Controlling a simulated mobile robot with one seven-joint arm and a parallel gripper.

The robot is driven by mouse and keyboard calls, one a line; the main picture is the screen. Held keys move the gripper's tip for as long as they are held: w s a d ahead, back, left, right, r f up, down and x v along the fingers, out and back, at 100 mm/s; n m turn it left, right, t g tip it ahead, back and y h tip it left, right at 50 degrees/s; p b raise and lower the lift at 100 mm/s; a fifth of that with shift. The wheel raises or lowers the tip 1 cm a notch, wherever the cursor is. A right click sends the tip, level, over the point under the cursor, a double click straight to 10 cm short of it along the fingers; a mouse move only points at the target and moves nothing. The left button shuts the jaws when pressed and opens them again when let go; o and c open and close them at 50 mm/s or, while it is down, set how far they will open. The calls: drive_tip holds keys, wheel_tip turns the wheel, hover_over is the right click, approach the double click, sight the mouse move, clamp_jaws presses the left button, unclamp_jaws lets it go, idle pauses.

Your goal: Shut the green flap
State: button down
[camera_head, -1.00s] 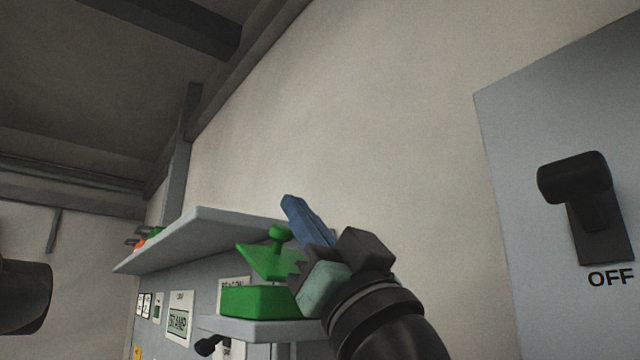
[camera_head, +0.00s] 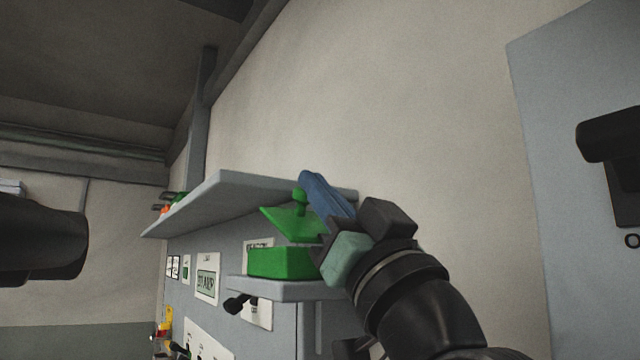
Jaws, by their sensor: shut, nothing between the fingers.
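The green flap (camera_head: 288,224) with a green knob (camera_head: 299,198) on top stands partly raised over a green box (camera_head: 280,263). A gap shows between the flap and the box, wider at the left. The box sits on a small grey shelf (camera_head: 270,288). My gripper (camera_head: 318,190), with blue fingers, is shut and empty. It points up and to the left, just right of the knob. Whether it touches the knob or the flap I cannot tell. My gripper's body hides the right end of the flap and box.
A larger grey shelf (camera_head: 215,195) runs above and behind the box. A panel with labels (camera_head: 207,280) and a black lever (camera_head: 238,303) lies below and left. A grey panel with a black handle (camera_head: 610,135) stands at the right. The wall between is bare.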

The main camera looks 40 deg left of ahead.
drive_tip(key=shift+a+h, duration=0.1)
drive_tip(key=shift+h, duration=0.2)
drive_tip(key=shift+w+a+f+g+h+p, duration=0.1)
drive_tip(key=shift+w+a+g+h+p, duration=0.25)
drive_tip(key=shift+h+p, duration=0.6)
drive_tip(key=shift+a+f+g+h, duration=0.35)
drive_tip(key=shift+h, duration=0.1)
drive_tip(key=shift+a+f, duration=0.2)
drive_tip(key=shift+w, duration=0.1)
